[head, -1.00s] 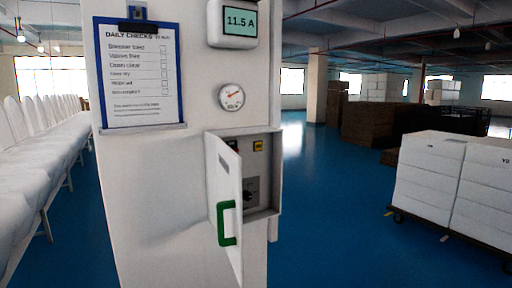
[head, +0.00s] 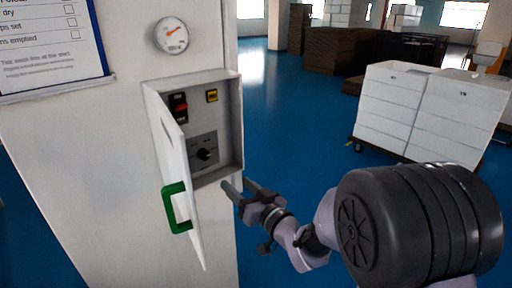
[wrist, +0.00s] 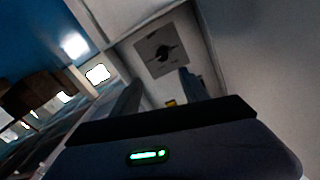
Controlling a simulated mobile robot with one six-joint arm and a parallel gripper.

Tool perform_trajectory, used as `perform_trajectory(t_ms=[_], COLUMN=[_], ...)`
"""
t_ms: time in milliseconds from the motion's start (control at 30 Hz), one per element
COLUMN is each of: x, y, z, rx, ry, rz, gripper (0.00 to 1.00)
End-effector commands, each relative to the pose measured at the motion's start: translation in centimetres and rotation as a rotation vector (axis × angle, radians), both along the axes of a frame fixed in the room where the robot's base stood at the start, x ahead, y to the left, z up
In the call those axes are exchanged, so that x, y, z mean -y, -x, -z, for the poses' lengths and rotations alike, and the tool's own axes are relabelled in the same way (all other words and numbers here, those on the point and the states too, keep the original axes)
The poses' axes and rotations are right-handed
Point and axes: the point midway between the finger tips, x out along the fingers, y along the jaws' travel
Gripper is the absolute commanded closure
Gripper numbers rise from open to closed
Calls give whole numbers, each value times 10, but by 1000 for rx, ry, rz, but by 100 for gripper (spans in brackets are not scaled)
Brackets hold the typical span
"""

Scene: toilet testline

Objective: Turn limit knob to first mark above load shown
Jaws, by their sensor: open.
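The limit knob (head: 204,154) is a small black dial on a dark grey plate, low inside an open wall box (head: 231,125). Its scale marks are too small to read. The knob also shows in the wrist view (wrist: 163,53), beyond the fingers. My gripper (head: 237,188) is open and empty, just below and right of the box's lower right corner, apart from the knob. The load display is out of view now; the earlier head frame reads 11.5 A.
The box door (head: 181,185) with its green handle (head: 175,207) stands open toward me on the left. A red-and-black switch (head: 179,107) and a yellow label (head: 212,96) are above the knob. A round gauge (head: 171,35) hangs above the box. White crates (head: 395,110) stand on a cart at right.

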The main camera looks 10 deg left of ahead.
Motion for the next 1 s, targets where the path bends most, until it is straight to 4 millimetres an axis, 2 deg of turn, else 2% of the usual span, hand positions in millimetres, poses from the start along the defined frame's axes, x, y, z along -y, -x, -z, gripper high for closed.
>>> perform_trajectory(t_ms=[133, 400, 600, 767, 1000], x=[-23, -83, -114, -123, -125], y=[-18, -75, -105, -114, -116], z=[1, 1, 1, 0, 0], rx=[3, 4, 2, 1, 3], ry=[-2, -1, 0, 0, 0], rz=[-5, -2, -1, 1, 1], gripper=[47, 47, 47, 47, 47])
